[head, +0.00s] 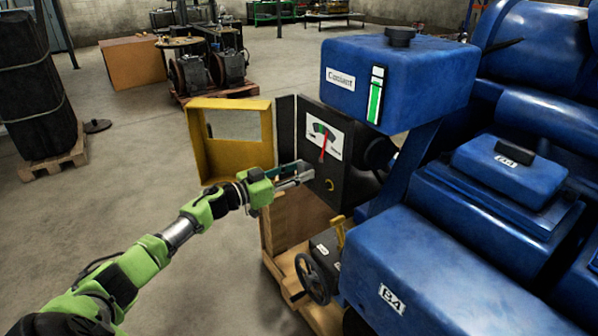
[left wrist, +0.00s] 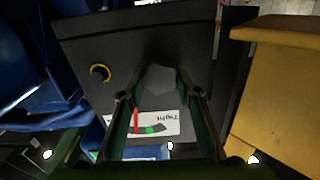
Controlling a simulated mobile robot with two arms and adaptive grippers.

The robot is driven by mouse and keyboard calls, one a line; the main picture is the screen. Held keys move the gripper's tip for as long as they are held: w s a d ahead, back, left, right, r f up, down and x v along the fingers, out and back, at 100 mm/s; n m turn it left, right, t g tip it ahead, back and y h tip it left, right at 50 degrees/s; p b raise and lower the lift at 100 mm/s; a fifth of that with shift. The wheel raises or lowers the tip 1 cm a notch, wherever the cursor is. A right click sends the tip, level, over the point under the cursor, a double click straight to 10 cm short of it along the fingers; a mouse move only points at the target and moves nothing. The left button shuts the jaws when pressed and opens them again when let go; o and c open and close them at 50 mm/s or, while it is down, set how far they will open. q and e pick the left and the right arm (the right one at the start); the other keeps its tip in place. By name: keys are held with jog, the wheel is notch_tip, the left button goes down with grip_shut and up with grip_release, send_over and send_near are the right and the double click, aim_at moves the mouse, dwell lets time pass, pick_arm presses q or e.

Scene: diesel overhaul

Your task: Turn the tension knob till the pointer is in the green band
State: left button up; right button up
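The dark control box (head: 345,178) has a white gauge card (head: 334,142) with a red pointer (head: 323,148). In the left wrist view, upside down, the pointer (left wrist: 136,119) appears over a dark part of the scale, just beside the green band (left wrist: 151,129). A grey faceted knob (left wrist: 160,80) sits on the box face between my left gripper's fingers (left wrist: 156,95), with gaps visible on both sides. My left gripper (head: 305,172) is open in front of the box, below the gauge, and hides the knob in the head view. My right gripper is not in view.
A yellow open frame door (head: 195,150) stands left of the box, close to my left arm. A yellow ring (head: 330,185) is on the box's lower face. A handwheel (head: 312,278) is below. Blue engine parts (head: 440,270) fill the right side.

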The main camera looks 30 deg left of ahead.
pick_arm(q)
jog(key=shift+m, duration=0.3)
jog(key=m+b, duration=0.2)
jog(key=m, duration=0.3)
jog(key=shift+f+m, duration=0.15)
jog(key=shift+m, duration=0.15)
jog(key=shift+d+f+m+b, duration=0.1)
jog(key=shift+m+b, duration=2.65)
jog(key=shift+m, duration=1.4)
jog(key=shift+f+m+b, duration=0.1)
jog(key=shift+m+b, duration=2.65)
jog(key=shift+m, duration=1.4)
jog(key=o, duration=1.1)
